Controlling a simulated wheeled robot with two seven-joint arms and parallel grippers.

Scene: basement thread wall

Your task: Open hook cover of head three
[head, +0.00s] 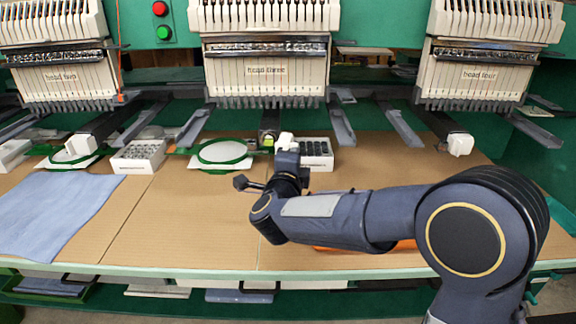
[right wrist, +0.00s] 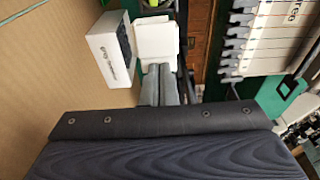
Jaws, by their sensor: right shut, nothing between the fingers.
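Head three (head: 266,70) is the middle embroidery head. Below it, the white hook cover (head: 287,141) sits just right of the front end of its dark lower arm, where a small yellow-green part (head: 268,141) shows. The cover also shows as white plates in the right wrist view (right wrist: 156,40). My right gripper (head: 287,160) is shut and empty, just in front of the cover. In the right wrist view its grey fingertips (right wrist: 159,70) are at the cover's near edge; I cannot tell whether they touch. My left gripper is not in view.
A white box of dark bobbins (head: 316,154) stands close right of the cover; it also shows in the right wrist view (right wrist: 108,48). A green hoop (head: 222,152) lies left. Head four's cover (head: 460,144) is further right. A blue cloth (head: 55,212) covers the left table.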

